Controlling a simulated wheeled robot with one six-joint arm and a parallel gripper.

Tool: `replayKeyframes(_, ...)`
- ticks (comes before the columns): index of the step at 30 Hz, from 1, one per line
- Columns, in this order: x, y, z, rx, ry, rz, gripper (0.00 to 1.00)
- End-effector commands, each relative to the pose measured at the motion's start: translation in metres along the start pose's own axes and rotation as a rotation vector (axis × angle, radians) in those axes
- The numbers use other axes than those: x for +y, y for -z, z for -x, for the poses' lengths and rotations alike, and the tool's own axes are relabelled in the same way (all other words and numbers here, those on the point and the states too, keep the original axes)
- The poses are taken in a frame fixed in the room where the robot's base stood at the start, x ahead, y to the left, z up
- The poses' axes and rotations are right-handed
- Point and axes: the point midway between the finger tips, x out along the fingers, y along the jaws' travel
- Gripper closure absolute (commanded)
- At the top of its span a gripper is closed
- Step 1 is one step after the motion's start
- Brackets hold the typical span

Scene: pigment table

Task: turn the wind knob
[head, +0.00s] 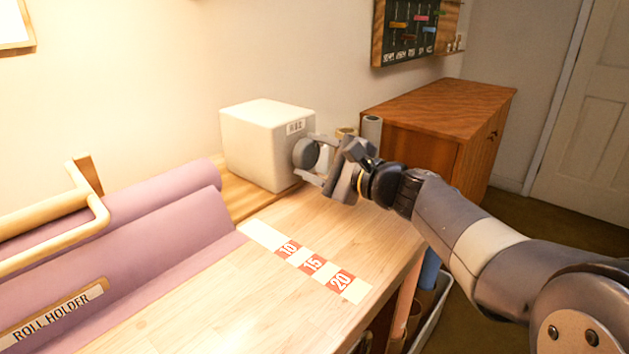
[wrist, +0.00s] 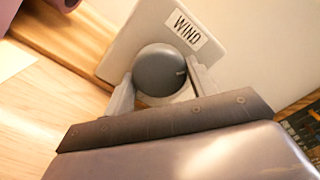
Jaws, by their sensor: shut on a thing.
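The wind knob (wrist: 160,71) is a round dark grey dial with a small light mark near its right edge. It sits on the face of a cream box (head: 262,140) at the back of the table, and also shows in the head view (head: 305,153). A label reading WIND (wrist: 186,29) is on the box beside the knob. My gripper (wrist: 160,88) is shut on the knob, one finger on each side of it. In the head view my gripper (head: 316,160) reaches the box from the right. Part of the knob's rim is hidden by the fingers.
A purple roll (head: 150,230) in a wooden roll holder (head: 60,305) lies at the left. A strip marked 10, 15, 20 (head: 312,264) lies on the table. A brown cabinet (head: 440,110) stands behind my arm. The table's middle is clear.

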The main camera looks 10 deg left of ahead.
Motion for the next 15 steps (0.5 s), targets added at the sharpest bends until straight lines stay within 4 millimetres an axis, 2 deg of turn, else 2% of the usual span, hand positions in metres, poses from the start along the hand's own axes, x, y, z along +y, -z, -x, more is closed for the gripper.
replayKeyframes(1, 0.0067, 0.0044, 0.0001, -0.002, 0.002, 0.046, 0.68)
replayKeyframes(15, 0.0033, 0.0029, -0.0001, 0.000, 0.000, 0.437, 0.68)
